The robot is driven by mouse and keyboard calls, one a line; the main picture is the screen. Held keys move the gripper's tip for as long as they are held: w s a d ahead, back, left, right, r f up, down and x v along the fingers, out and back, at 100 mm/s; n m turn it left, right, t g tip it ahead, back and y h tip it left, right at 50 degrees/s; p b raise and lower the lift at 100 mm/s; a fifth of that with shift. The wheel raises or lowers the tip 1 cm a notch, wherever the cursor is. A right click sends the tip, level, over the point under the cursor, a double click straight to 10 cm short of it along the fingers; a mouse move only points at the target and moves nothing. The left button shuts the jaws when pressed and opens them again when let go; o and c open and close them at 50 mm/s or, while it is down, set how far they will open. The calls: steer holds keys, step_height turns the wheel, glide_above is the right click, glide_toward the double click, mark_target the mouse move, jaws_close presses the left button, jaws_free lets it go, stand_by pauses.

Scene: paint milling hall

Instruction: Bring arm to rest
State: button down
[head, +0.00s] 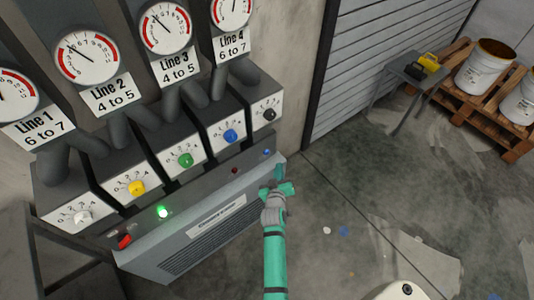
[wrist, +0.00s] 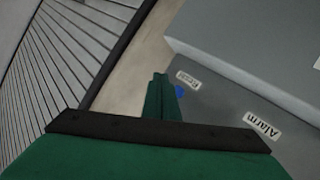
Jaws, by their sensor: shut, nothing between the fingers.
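My teal arm reaches up from the bottom of the head view. My gripper (head: 278,172) is in front of the right end of the control console (head: 215,216), a little below its blue button (head: 267,152). In the wrist view the green fingers of my gripper (wrist: 160,78) are together with nothing between them. The blue button (wrist: 180,91) shows just right of the fingertips, beside a small label that seems to read Reset. An Alarm label (wrist: 262,125) lies further right. I cannot tell whether the fingertips touch the console.
Dials with white, yellow, green (head: 185,160), blue and black knobs line the console under round gauges (head: 87,55). A green lamp (head: 162,211) glows. A small table (head: 411,70) and a pallet with white buckets (head: 485,70) stand at the upper right. Floor right of my arm is mostly open.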

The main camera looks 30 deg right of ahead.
stand_by(0.4)
steer(key=s+a+n+t+y, duration=0.1)
steer(key=s+a+y, duration=0.1)
steer(key=s+a, duration=0.75)
steer(key=s+a+n+t+y, duration=0.1)
steer(key=s+a+t+y, duration=0.1)
steer(key=s+a, duration=0.8)
steer(key=s+a+r+t+y, duration=0.1)
steer(key=s+a+r+y, duration=0.4)
steer(key=s+a+r, duration=1)
step_height(320, 180, up, 3)
steer(key=shift+s+a+r, duration=0.15)
steer(key=shift+s+a, duration=0.25)
steer(key=shift+a, duration=0.45)
